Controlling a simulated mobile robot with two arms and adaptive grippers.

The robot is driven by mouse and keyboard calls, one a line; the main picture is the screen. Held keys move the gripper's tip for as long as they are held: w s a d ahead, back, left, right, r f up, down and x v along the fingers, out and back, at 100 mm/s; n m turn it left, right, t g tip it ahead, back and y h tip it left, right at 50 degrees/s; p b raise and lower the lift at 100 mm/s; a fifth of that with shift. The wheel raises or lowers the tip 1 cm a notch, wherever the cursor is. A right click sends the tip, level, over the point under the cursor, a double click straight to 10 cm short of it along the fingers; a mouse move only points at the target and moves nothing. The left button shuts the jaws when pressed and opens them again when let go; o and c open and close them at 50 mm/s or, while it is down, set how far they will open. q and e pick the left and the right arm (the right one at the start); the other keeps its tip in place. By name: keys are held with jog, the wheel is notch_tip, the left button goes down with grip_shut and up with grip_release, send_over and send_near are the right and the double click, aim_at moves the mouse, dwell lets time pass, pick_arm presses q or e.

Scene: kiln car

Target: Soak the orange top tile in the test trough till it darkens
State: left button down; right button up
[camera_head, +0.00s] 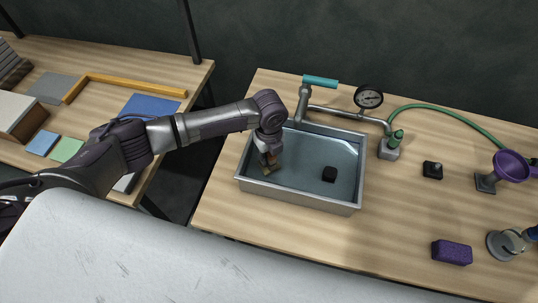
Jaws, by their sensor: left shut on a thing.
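The test trough (301,194) is a grey metal basin on the right wooden table, with blue-grey water in it. My left gripper (267,160) reaches down inside the trough near its left wall. It is shut on the orange top tile (268,159), of which only a small orange-brown part shows between the fingers. The gripper hides most of the tile, and I cannot tell how dark it is or how deep it sits. My right gripper is not in view.
A purple sponge (452,252) and a purple funnel (511,165) are to the right. Coloured tiles lie on the left table.

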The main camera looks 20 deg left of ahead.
pick_arm(q)
jog(key=shift+f+b, duration=0.35)
jog(key=shift+f, duration=0.25)
dwell(0.6)
dwell(0.9)
dwell(2.1)
dwell(0.4)
jog(key=shift+r+p, duration=3.65)
jog(key=shift+r, duration=0.15)
jog(key=shift+r+p, duration=0.8)
jog(key=shift+r, duration=0.45)
